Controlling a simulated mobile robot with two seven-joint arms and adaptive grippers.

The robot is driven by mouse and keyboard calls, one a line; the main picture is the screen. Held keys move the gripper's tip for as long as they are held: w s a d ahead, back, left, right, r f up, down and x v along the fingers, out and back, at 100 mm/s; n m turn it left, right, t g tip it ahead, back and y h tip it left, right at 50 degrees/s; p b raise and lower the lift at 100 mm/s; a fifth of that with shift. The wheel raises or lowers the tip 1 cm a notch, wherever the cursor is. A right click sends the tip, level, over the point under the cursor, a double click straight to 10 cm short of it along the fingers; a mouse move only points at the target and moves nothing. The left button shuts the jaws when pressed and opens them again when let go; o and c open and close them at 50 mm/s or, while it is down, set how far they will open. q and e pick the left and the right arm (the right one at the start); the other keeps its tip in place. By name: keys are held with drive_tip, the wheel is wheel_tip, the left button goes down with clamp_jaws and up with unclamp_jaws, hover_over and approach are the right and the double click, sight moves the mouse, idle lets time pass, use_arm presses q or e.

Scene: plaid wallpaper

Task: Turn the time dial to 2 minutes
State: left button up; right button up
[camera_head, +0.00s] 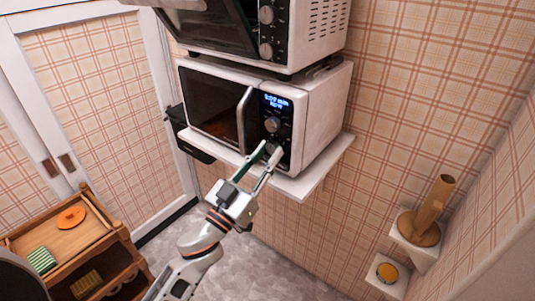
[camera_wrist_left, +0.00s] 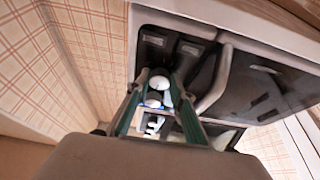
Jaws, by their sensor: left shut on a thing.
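The white microwave (camera_head: 318,115) sits on a wall shelf, its dark door on the left and its control panel on the right. A lit blue display (camera_head: 277,102) tops the panel; its text is too small to read surely. Below it is an upper dial (camera_head: 272,124), then a lower dial (camera_wrist_left: 160,82). My left gripper (camera_head: 267,153) reaches up from below to the lower dial. In the wrist view, where the microwave appears upside down, the fingers of my left gripper (camera_wrist_left: 160,78) stand on either side of this dial, closed on it. Which dial sets time is unclear.
The microwave's handle (camera_head: 243,119) stands out just left of the panel. A toaster oven (camera_head: 305,30) sits above, its door open. The white shelf (camera_head: 306,182) juts out beneath. A wooden cart (camera_head: 85,236) stands at lower left; small wall shelves (camera_head: 419,252) are at right.

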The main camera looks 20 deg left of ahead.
use_arm(q)
drive_tip(key=m+h, duration=0.1)
drive_tip(key=m, duration=0.1)
drive_tip(key=m+g+h, duration=0.1)
drive_tip(key=m, duration=0.2)
drive_tip(key=m+g+h+p, duration=0.1)
drive_tip(key=m, duration=0.2)
drive_tip(key=shift+w+a+r+h, duration=0.1)
drive_tip(key=shift+a+h, duration=0.2)
drive_tip(key=m+g+h, duration=0.1)
drive_tip(key=m, duration=0.2)
drive_tip(key=m+g+h, duration=0.1)
drive_tip(key=m+g, duration=0.1)
drive_tip(key=m, duration=0.2)
drive_tip(key=shift+a+r, duration=0.15)
drive_tip(key=m+g, duration=0.1)
drive_tip(key=m, duration=0.1)
drive_tip(key=m+g, duration=0.1)
drive_tip(key=m, duration=0.4)
drive_tip(key=shift+w+a+r+m+g+y, duration=0.15)
drive_tip(key=shift+r+m+g+y, duration=0.15)
drive_tip(key=shift+r+g+y, duration=0.1)
drive_tip(key=shift+m+g+y, duration=0.5)
drive_tip(key=shift+m+g, duration=0.1)
drive_tip(key=shift+m, duration=1)
drive_tip(key=o, duration=1.1)
drive_tip(key=v, duration=0.7)
drive_tip(key=shift+s, duration=0.3)
